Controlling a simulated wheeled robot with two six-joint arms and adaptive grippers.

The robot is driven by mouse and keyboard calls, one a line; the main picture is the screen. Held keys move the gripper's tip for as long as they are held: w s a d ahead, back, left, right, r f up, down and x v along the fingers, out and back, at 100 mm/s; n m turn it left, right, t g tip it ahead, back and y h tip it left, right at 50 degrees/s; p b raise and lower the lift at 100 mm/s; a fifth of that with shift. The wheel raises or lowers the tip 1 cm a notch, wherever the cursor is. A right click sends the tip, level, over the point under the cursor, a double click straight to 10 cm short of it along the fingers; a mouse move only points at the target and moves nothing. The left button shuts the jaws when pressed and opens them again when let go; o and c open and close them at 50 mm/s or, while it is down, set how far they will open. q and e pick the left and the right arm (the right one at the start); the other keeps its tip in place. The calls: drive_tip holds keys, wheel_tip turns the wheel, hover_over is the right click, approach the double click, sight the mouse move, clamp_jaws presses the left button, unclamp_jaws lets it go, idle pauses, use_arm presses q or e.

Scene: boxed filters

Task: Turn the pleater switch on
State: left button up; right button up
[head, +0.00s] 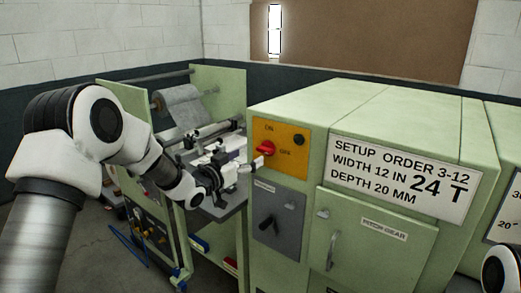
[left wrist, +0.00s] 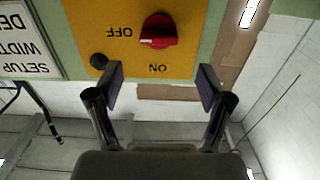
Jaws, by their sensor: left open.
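The pleater switch is a red rotary knob (head: 266,148) on a yellow panel (head: 290,167) on the green machine's left face. ON is printed above it and OFF to its right. In the left wrist view, upside down, the knob (left wrist: 158,30) has its bar lying roughly level, in line with OFF rather than ON. My left gripper (head: 257,164) is just below and left of the knob in the head view. In the left wrist view my left gripper (left wrist: 161,85) is open and empty, its fingers apart from the knob. My right gripper is not in view.
A black button (head: 299,139) sits right of the knob. A grey panel with a black handle (head: 267,222) is below. The pitch gear door (head: 360,245) and setup order sign (head: 400,178) are to the right. A roll of grey material (head: 182,105) stands behind my left arm.

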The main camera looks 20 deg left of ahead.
sight(262, 150)
use_arm(q)
drive_tip(key=x, duration=0.2)
drive_tip(key=p+x, duration=0.1)
drive_tip(key=x, duration=0.1)
drive_tip(key=shift+a+f, duration=0.25)
drive_tip(key=w+d, duration=0.1)
drive_tip(key=w+d+p, duration=0.1)
drive_tip(key=shift+w+r, duration=0.15)
drive_tip(key=shift+w, duration=0.2)
drive_tip(key=shift+w+a+f, duration=0.15)
drive_tip(key=shift+a+f, duration=0.1)
drive_tip(key=shift+a, duration=0.05)
drive_tip(key=shift+c, duration=0.3)
drive_tip(key=shift+d+r, duration=0.1)
drive_tip(key=shift+d, duration=0.05)
drive_tip(key=c, duration=1.1)
